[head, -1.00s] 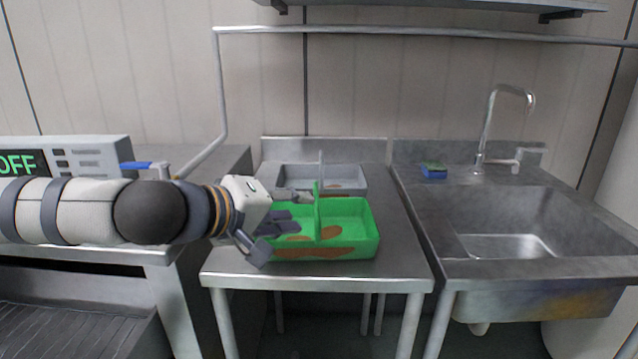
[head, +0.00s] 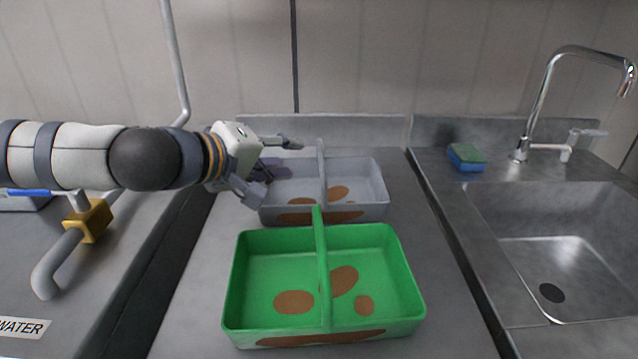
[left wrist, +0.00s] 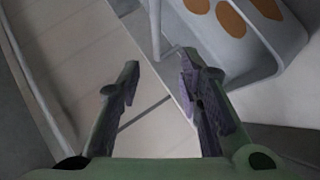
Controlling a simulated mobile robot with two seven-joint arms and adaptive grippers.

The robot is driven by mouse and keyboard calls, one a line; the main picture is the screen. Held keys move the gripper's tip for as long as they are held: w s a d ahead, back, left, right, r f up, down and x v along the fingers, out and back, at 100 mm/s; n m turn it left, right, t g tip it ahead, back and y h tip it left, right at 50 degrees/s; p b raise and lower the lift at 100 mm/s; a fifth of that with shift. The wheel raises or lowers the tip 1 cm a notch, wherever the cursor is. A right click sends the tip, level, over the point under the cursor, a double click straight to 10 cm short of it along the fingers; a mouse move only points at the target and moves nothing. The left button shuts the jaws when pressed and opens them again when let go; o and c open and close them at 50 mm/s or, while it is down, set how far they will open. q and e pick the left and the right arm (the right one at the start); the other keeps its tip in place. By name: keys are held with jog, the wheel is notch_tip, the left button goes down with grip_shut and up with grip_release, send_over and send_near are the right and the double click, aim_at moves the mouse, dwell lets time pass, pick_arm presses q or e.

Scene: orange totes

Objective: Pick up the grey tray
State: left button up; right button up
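The grey tray (head: 372,203) is a shallow box with a raised central divider and brown patches. It sits on the metal table behind the green tray. My left gripper (head: 274,168) is open and empty at the grey tray's left end, overlapping its left rim in the head view. In the left wrist view, the open fingers (left wrist: 160,72) have bare surface between them. The grey tray (left wrist: 262,72) lies at upper right there, close to the right finger. I cannot tell whether they touch. My right gripper is not in view.
A similar green tray (head: 395,280) with brown patches stands in front of the grey one. A sink (head: 500,203) with a tap (head: 540,100) is on the right, with a sponge (head: 466,158) near its back edge. A yellow-collared pipe (head: 88,222) is at left.

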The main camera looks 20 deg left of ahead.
aim_at(319, 157)
pick_arm(q)
jog(key=b+x, duration=0.1)
jog(key=x, duration=0.2)
jog(key=b+x, duration=0.1)
jog(key=x, duration=0.2)
jog(key=d+f+b+x, duration=0.1)
jog(key=x, duration=0.3)
jog(key=shift+s, duration=0.3)
jog(key=shift+w+r, duration=0.1)
jog(key=shift+w, duration=0.25)
jog(key=shift+r, duration=0.3)
grip_shut()
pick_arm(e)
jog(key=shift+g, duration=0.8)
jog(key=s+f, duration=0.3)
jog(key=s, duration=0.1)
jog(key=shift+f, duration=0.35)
